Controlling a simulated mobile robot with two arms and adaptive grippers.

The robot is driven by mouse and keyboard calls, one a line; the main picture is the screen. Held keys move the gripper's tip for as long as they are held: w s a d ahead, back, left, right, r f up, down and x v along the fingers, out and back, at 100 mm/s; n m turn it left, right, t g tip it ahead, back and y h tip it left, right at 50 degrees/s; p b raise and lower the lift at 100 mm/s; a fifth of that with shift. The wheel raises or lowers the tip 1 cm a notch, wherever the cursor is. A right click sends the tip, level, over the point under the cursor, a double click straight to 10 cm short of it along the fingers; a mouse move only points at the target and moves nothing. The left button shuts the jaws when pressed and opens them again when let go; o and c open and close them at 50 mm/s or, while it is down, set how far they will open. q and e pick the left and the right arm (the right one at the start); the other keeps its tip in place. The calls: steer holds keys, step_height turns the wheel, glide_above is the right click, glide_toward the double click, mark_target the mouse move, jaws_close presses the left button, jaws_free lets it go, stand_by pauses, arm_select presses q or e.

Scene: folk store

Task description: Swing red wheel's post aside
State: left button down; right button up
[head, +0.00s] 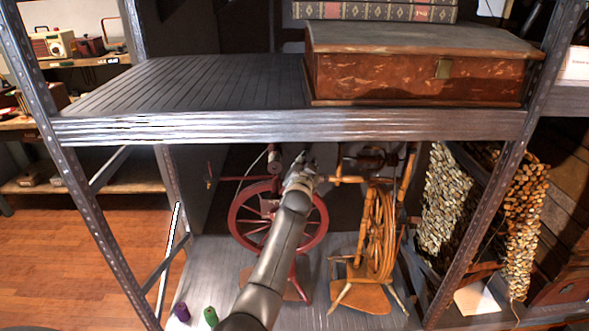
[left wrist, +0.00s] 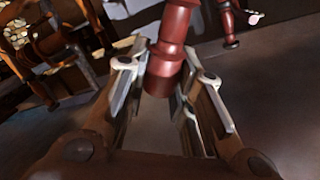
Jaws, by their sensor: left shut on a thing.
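The red spinning wheel (head: 322,226) stands on the lower shelf. Its spoked wheel is partly hidden behind my left arm. My left gripper (head: 302,174) is at the top of it, beside its upright parts. In the left wrist view a turned red post (left wrist: 166,62) lies between the fingers of my left gripper (left wrist: 165,74), which is shut on it. The post looks tilted in that view, and its lower end shows between the fingers. My right gripper is not in view.
A light wooden spinning wheel (head: 376,235) stands close on the right. The upper shelf's front edge (head: 290,126) runs above my arm, with a wooden box (head: 400,78) on it.

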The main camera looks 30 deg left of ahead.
arm_select(q)
steer(key=w+d+f+m+g+b, duration=0.1)
steer(key=w+d+f+m+b, duration=0.1)
steer(key=f+b, duration=0.3)
steer(key=w+d+f+m+y+b, duration=0.1)
steer(key=d+f+m+b, duration=0.3)
steer(key=f+m, duration=0.1)
steer(key=shift+w+g+b, duration=0.35)
steer(key=shift+g+b, duration=0.05)
steer(key=shift+f, duration=0.1)
steer(key=c, duration=1.2)
jaws_free()
steer(key=shift+c, duration=0.2)
steer(key=v, duration=1.2)
steer(key=shift+d, duration=0.2)
